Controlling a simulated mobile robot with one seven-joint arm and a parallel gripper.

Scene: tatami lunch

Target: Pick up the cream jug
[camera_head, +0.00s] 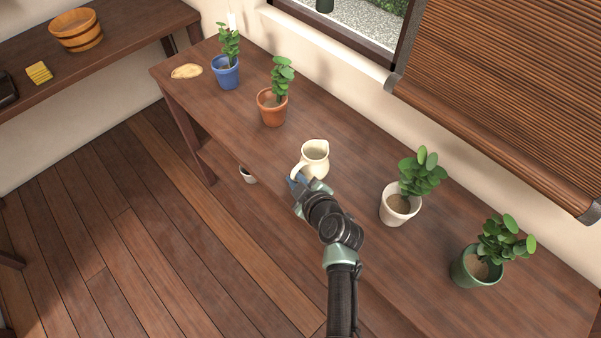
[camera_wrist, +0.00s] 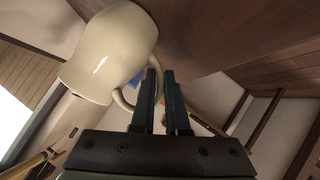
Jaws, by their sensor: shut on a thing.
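The cream jug (camera_head: 316,158) is at the middle of the long wooden table, upright, with its handle toward my gripper (camera_head: 299,181). In the wrist view the jug (camera_wrist: 112,48) fills the upper left, and its curved handle (camera_wrist: 122,101) runs to my fingers (camera_wrist: 160,78). My gripper is shut on the jug at its handle. The exact contact is partly hidden by the fingers. I cannot tell whether the jug's base touches the table.
On the long table (camera_head: 345,130), a terracotta pot (camera_head: 272,108) and blue pot (camera_head: 226,74) stand left of the jug; a white pot (camera_head: 398,205) and green pot (camera_head: 474,267) stand right. A small cup (camera_head: 248,174) shows below the front edge. The wall and window run behind.

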